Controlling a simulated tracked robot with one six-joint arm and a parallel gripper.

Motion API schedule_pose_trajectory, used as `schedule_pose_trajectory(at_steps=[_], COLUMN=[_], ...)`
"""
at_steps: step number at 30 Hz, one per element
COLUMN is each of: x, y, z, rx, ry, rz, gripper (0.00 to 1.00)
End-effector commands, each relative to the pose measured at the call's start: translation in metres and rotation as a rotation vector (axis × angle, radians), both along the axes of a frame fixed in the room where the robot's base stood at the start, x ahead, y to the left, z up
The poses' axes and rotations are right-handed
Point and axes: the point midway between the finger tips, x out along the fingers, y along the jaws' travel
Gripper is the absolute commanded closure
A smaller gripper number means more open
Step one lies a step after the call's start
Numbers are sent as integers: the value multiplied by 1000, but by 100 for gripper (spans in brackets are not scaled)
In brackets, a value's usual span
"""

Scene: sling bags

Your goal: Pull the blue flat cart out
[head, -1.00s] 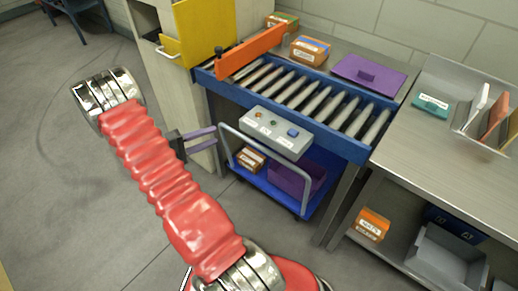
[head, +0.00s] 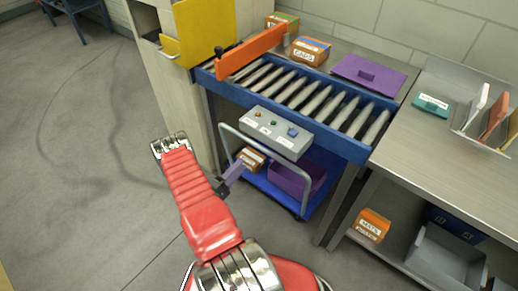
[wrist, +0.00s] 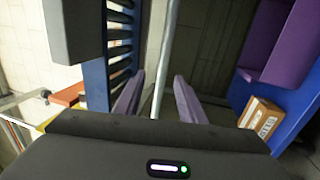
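The blue flat cart (head: 262,186) stands under the roller conveyor, with its grey tube handle (head: 222,148) rising at its left end. A purple bin (head: 290,178) and a small orange-brown box (head: 250,158) sit on its deck. My gripper (head: 236,171) is at the left upright of the handle, low down near the box. In the wrist view, the two purple fingers (wrist: 157,98) are open, and the handle bar (wrist: 163,60) runs in the gap between them, apart from both. The cart's blue deck (wrist: 300,105) shows on the right there. How deep the bar sits between the fingers is unclear.
The blue-framed roller conveyor (head: 300,95) and a grey control box (head: 275,133) hang above the cart. A beige cabinet (head: 175,75) stands close on the left. A steel table (head: 425,130) is on the right. The floor (head: 90,170) at left is clear.

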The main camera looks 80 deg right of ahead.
Motion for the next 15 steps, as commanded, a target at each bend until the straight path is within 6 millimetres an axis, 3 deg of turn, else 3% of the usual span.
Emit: schedule_pose_trajectory(at_steps=[4,15], x=[-6,-6], y=[2,1], z=[-12,-12], rx=[-5,-5], ry=[-1,-2], rz=[19,21], gripper=[63,63])
